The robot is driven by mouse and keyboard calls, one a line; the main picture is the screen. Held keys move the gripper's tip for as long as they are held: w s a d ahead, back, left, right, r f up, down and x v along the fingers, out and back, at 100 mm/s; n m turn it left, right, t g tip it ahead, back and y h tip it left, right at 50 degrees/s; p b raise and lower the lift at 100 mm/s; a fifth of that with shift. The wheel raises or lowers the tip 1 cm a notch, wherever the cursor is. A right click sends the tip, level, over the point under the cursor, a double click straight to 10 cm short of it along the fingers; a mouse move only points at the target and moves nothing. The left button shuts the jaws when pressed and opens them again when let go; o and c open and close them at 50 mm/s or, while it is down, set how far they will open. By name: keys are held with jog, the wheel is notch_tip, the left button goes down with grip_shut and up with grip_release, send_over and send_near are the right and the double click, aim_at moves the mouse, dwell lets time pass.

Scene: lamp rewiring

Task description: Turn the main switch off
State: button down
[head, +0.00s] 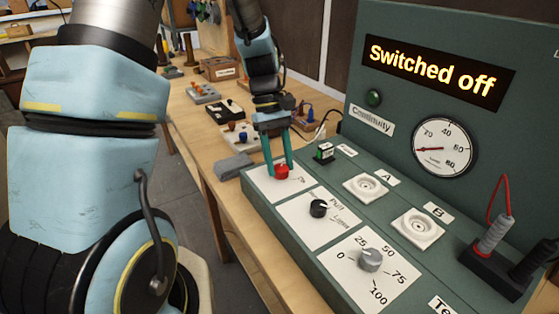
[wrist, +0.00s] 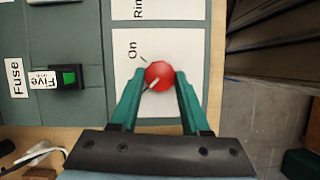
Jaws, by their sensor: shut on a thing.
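The main switch is a red round knob (head: 282,172) on a white plate at the near left corner of the green test bench. My gripper (head: 279,166) reaches down from above with its two green fingers on either side of the knob. In the wrist view the fingertips (wrist: 160,80) close on the red knob (wrist: 161,73). Its pale pointer mark points to the lower left, away from the "On" label (wrist: 132,48) and its tick. Any "Off" label is hidden or out of view. The lit display (head: 436,70) reads "Switched off".
A black knob (head: 319,208) and a grey dial (head: 370,259) stand beside the switch. A green-topped fuse (head: 323,151), sockets A (head: 366,187) and B (head: 418,228), and probes with a red lead (head: 491,234) are on the bench. A grey cloth (head: 234,166) lies left.

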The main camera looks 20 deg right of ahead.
jog(key=shift+c, duration=1.9)
grip_release()
jog(key=b+v, duration=0.2)
jog(key=v, duration=0.8)
jog(key=shift+r, duration=0.35)
jog(key=shift+w, duration=0.1)
jog(key=s+a+f+m+t, duration=0.1)
jog(key=s+a+f+t, duration=0.1)
jog(key=a, duration=0.9)
jog(key=s+a+f+m+t, duration=0.2)
jog(key=a+f+t, duration=0.2)
jog(key=a, duration=0.6)
jog(key=shift+s+a+f+y, duration=0.3)
jog(key=shift+s+a+f, duration=0.05)
jog(key=shift+s+f, duration=0.1)
